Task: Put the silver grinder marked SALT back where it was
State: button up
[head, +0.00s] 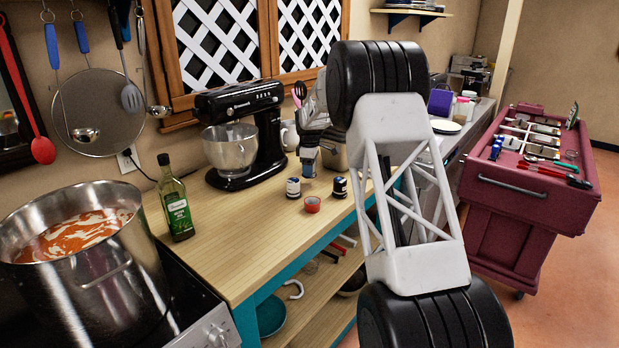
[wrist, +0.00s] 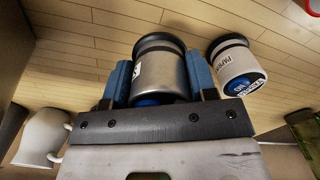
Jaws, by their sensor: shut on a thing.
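In the wrist view my gripper (wrist: 159,82) is shut on a silver grinder (wrist: 164,70) with a black rim and a blue spot at the near end. The blue fingers press its two sides. A white label with dark letters shows at its left side, but I cannot read it fully. In the head view my gripper (head: 308,160) is low over the wooden counter, beside the mixer. It mostly hides the grinder there. I cannot tell whether the grinder touches the counter.
A white jar (head: 293,188) with a dark top, also in the wrist view (wrist: 233,66), stands close by. A dark jar (head: 339,187) and a red cup (head: 312,205) stand near. The mixer (head: 242,135), oil bottle (head: 177,205) and white mug (wrist: 42,135) surround the spot. The front counter is clear.

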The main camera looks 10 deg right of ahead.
jog(key=shift+f, duration=1.8)
jog(key=shift+f, duration=0.1)
jog(key=o, duration=1.2)
notch_tip(320, 180, up, 12)
jog(key=shift+r, duration=0.1)
jog(key=shift+s, duration=0.1)
